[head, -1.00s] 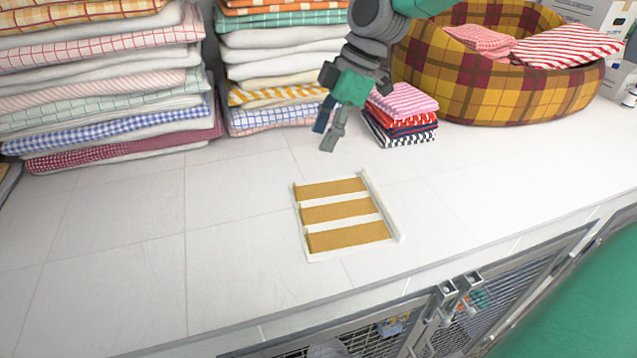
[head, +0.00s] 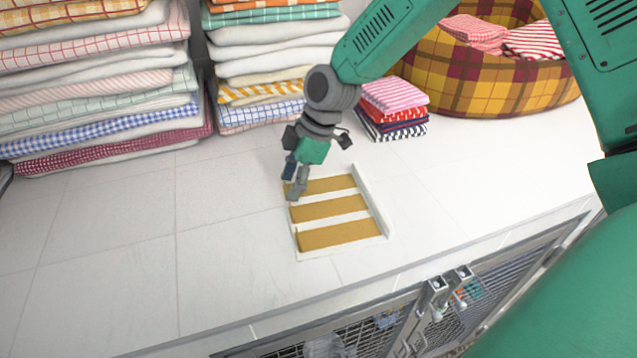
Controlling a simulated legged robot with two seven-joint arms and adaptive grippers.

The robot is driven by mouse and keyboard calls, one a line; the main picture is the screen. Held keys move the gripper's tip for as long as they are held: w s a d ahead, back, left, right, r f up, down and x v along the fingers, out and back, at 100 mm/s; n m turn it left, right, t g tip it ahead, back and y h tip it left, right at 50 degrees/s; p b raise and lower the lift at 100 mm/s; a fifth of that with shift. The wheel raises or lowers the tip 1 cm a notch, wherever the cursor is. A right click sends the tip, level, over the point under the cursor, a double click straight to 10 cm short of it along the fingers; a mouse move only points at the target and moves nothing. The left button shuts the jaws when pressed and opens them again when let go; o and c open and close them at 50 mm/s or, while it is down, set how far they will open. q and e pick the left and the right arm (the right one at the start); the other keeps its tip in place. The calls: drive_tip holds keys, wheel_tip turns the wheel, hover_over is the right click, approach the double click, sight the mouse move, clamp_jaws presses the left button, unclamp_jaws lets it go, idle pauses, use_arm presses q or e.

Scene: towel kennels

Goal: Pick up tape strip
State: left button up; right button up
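Three tan tape strips lie side by side in a shallow white tray (head: 374,205) on the counter: a back strip (head: 330,185), a middle strip (head: 332,208) and a front strip (head: 340,233). My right gripper (head: 292,184) points down at the tray's back left corner, by the left ends of the back and middle strips. Its two fingers look apart with nothing seen between them. It covers the back strip's left end, and I cannot tell whether it touches the strip. My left gripper is not in view.
Tall stacks of folded towels (head: 100,90) (head: 275,60) stand along the back. A small towel pile (head: 393,108) and a plaid pet bed (head: 480,80) with striped towels are at the back right. Mesh kennel doors (head: 375,335) are below the front edge. The counter left of the tray is clear.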

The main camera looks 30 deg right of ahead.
drive_tip(key=shift+s+a, duration=0.15)
drive_tip(key=shift+a, duration=0.05)
drive_tip(key=shift+c, duration=0.4)
drive_tip(key=shift+a, duration=0.2)
drive_tip(key=shift+c, duration=1.2)
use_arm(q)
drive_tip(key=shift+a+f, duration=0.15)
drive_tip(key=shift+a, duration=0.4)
use_arm(e)
drive_tip(key=shift+a, duration=0.2)
drive_tip(key=shift+r, duration=0.1)
